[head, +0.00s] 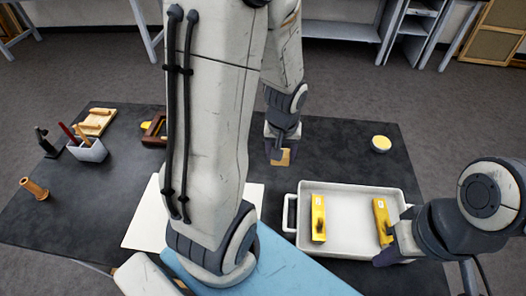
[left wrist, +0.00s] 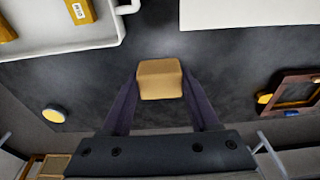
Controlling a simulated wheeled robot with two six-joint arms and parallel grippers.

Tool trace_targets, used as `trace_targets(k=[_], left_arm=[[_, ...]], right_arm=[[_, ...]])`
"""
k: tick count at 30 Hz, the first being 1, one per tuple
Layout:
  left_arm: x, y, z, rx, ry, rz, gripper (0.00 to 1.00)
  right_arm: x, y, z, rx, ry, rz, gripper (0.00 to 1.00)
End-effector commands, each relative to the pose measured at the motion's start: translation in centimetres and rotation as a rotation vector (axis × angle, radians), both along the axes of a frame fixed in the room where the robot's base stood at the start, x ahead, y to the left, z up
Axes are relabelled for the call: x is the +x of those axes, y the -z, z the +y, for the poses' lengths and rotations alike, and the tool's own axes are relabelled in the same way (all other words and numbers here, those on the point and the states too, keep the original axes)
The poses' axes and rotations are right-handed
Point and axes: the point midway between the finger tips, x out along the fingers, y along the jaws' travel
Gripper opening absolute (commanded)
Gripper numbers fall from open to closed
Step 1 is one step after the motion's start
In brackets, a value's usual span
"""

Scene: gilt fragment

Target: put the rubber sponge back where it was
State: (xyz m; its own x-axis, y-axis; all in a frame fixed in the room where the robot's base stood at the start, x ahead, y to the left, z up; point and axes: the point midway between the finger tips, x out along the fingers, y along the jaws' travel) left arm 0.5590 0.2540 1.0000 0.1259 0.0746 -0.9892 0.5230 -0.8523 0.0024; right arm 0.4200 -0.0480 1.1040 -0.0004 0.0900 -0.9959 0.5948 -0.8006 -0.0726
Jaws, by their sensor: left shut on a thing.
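The rubber sponge, a small tan block (left wrist: 160,80), is between the two dark fingers of my left gripper (left wrist: 160,92) in the left wrist view. In the head view it shows as a tan patch (head: 282,158) under my left gripper (head: 282,150), behind the tray and over the dark table. My left gripper is shut on it. Whether it touches the table I cannot tell. My right gripper (head: 394,236) is at the tray's right edge, beside a yellow block. Its fingers look apart, with nothing seen between them.
A white tray (head: 350,212) holds yellow blocks (head: 318,220) (head: 382,222). A round yellow-topped dish (head: 381,143) stands at the back right. A brown frame (head: 155,128), a pen cup (head: 88,150) and a wooden piece (head: 97,121) are at left. White paper (head: 143,225) lies mid-table, partly hidden by my arm.

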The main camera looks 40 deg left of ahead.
Motion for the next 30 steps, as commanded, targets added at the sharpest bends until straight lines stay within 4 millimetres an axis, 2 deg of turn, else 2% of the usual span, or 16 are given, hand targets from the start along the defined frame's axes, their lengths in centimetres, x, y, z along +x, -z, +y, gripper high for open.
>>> trace_targets(k=[6,13,18,21,30], left_arm=[[0.8,2.6,5.0,-0.003,-0.012,0.007,0.01],[1.7,4.9,9.0,-0.002,-0.005,0.004,0.01],[2.0,6.0,10.2,-0.001,-0.002,0.002,0.01],[2.2,6.5,10.3,0.0,0.001,0.0,0.01],[2.2,10.2,10.2,0.0,0.003,-0.001,0.01]], right_arm=[[0.0,-1.8,0.0,0.0,0.0,0.0,0.0],[0.0,-4.1,0.0,0.0,0.001,0.0,0.0],[0.0,-4.8,0.0,0.0,0.002,0.0,0.0],[0.0,-4.5,0.0,0.0,0.002,0.0,0.0],[0.0,-0.8,0.0,0.0,0.0,0.0,0.0]])
